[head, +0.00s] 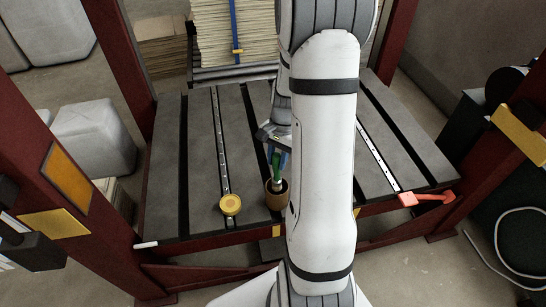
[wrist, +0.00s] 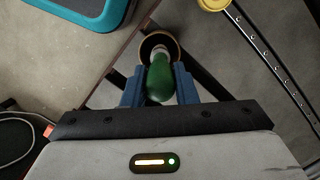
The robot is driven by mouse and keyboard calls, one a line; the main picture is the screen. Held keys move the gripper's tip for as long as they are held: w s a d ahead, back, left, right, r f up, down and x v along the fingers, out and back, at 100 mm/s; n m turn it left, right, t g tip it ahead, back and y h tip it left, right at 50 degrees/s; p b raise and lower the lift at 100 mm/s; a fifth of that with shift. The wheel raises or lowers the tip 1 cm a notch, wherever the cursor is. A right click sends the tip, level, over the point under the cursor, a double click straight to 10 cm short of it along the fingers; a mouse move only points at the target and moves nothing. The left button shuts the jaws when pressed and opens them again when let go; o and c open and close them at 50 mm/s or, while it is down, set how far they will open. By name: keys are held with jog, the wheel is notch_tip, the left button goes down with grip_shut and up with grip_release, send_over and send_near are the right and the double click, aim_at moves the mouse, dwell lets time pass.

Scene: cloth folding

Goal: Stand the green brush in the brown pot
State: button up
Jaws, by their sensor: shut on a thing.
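The brown pot (head: 270,203) stands near the front edge of the grey slatted table, partly hidden by my arm at its right. The green brush (head: 278,163) points down, its pale lower part in or just over the pot's mouth. In the wrist view the brush's green handle (wrist: 159,82) lies between the two blue fingers of my gripper (wrist: 160,90), which is shut on it. The pot's rim (wrist: 175,44) shows beyond the brush. I cannot tell whether the brush touches the pot's bottom. In the head view my gripper (head: 273,145) is above the pot, partly hidden by my arm.
A yellow round object (head: 230,205) sits left of the pot, at the end of a metal strip. A red-orange item (head: 425,198) lies at the table's right front corner. A white stick (head: 146,244) lies at the left front corner. The table's left side is clear.

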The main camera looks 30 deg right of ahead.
aim_at(276, 175)
jog(key=shift+f+b, duration=1.25)
jog(key=shift+f, duration=0.95)
jog(key=o, duration=1.1)
jog(key=shift+c, duration=0.2)
notch_tip(276, 175, up, 8)
jog(key=d+p, duration=0.1)
jog(key=p, duration=0.1)
jog(key=shift+w+d+f, duration=0.15)
jog(key=shift+w, duration=0.25)
